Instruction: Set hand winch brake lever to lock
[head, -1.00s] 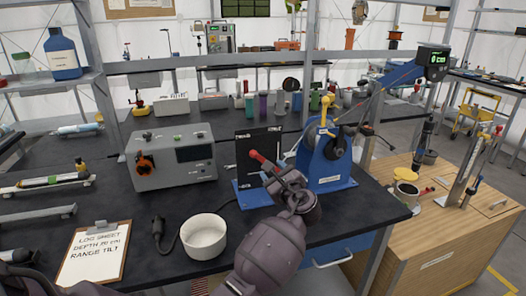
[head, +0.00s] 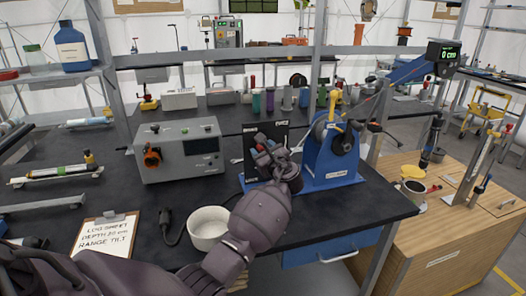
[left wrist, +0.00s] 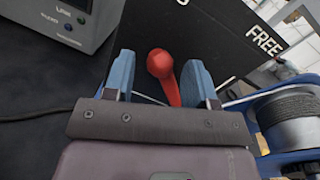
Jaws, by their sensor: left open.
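The hand winch (head: 332,162) stands on the dark bench, with a blue frame and a spool. It also shows in the left wrist view as a grey wound drum (left wrist: 290,106). A black panel (head: 281,133) stands left of it; the wrist view shows the word FREE on this panel (left wrist: 222,38). The red brake lever (left wrist: 163,66) has a rounded knob and sits in front of the panel. My left gripper (head: 262,146) is at the panel. Its blue fingers are open, one on each side of the lever, with visible gaps. The lever's base is hidden behind the gripper. My right gripper is not in view.
A grey instrument box (head: 180,150) stands left of the panel. A white bowl (head: 208,226) and a clipboard (head: 106,236) lie nearer the front. A wooden cabinet (head: 440,240) stands right of the bench. A depth display (head: 441,53) reads near zero.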

